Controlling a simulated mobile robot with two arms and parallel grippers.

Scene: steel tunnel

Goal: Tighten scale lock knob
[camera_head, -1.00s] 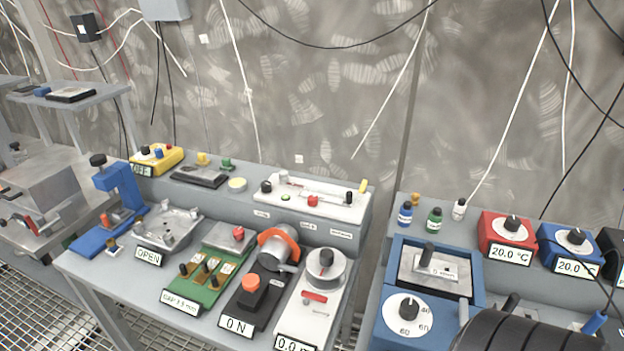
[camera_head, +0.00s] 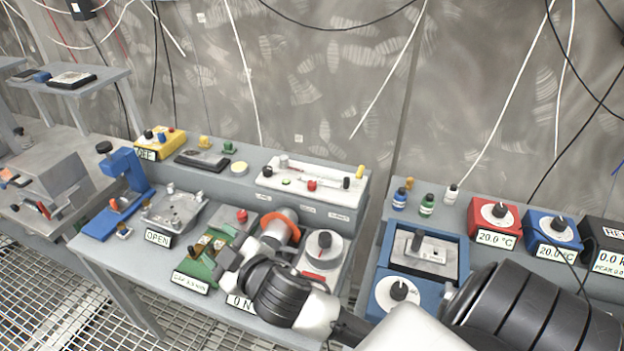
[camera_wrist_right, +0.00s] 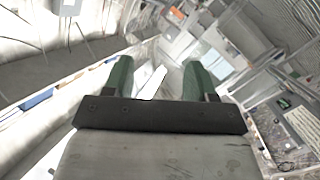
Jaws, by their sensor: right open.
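I cannot tell for sure which knob is the scale lock knob. A white unit on the middle bench has a round dial with a black knob (camera_head: 324,241). A blue unit on the right bench has a white dial with a black knob (camera_head: 398,291) and a framed metal plate with a slider (camera_head: 428,246). My right gripper (camera_head: 226,266) reaches in from the lower right over the green gauge unit (camera_head: 198,270), with my wrist hiding most of the 0 N unit. In the right wrist view, its two green fingers (camera_wrist_right: 157,82) stand apart with nothing between them. My left gripper is out of view.
A blue clamp stand (camera_head: 122,185), a grey plate marked OPEN (camera_head: 172,210) and an orange-ringed cylinder (camera_head: 280,228) crowd the middle bench. Red (camera_head: 494,222) and blue (camera_head: 553,234) temperature boxes stand on the right bench. A gap separates the benches.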

